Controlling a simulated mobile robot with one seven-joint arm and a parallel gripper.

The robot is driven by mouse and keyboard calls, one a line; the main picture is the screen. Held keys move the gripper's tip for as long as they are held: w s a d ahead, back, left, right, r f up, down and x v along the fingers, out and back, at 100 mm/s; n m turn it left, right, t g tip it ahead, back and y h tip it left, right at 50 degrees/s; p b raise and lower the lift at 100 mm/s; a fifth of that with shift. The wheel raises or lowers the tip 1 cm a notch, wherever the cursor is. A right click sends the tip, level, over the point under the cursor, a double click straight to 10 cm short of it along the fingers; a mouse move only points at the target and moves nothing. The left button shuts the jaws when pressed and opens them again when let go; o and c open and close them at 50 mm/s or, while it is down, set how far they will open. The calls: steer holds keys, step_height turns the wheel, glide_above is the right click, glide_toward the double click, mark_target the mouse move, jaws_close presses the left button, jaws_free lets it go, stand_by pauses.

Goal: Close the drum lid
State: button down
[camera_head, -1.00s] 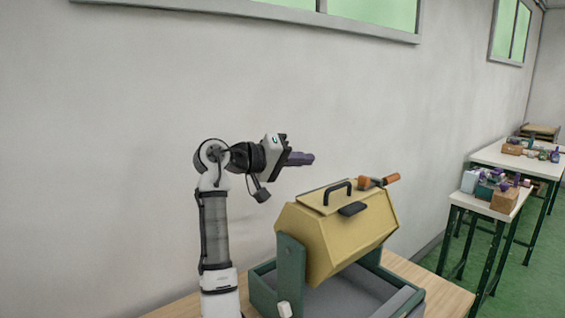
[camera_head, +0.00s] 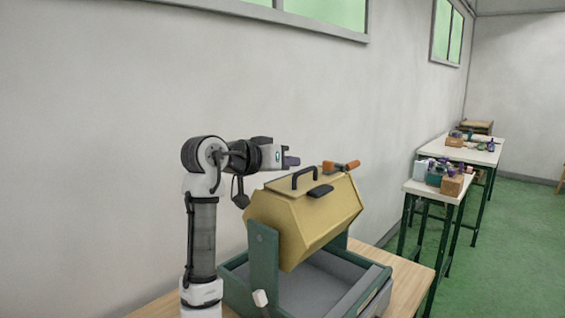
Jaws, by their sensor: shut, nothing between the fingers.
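The yellow many-sided drum (camera_head: 290,228) hangs in a green frame (camera_head: 264,262) over a grey tray on the wooden table. Its lid (camera_head: 288,183), with a black arched handle and a dark latch plate (camera_head: 320,190), lies on the top face and looks flat against it. Whether it is fully seated or latched, I cannot tell. The drum is tilted, with an orange-handled part (camera_head: 341,166) at its far right end. My gripper (camera_head: 292,161) is shut and empty, above and behind the lid's left part, pointing right, apparently apart from it.
The wall (camera_head: 130,130) stands close behind my arm and the drum. The wooden table (camera_head: 405,275) has bare room to the right of the tray. Beyond it, two white side tables (camera_head: 440,187) hold boxes and bottles. The green floor is open at right.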

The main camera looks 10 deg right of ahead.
steer(key=shift+s+d+f+m, duration=0.15)
steer(key=shift+s+f+m, duration=0.15)
steer(key=shift+m, duration=0.2)
steer(key=shift+b, duration=0.3)
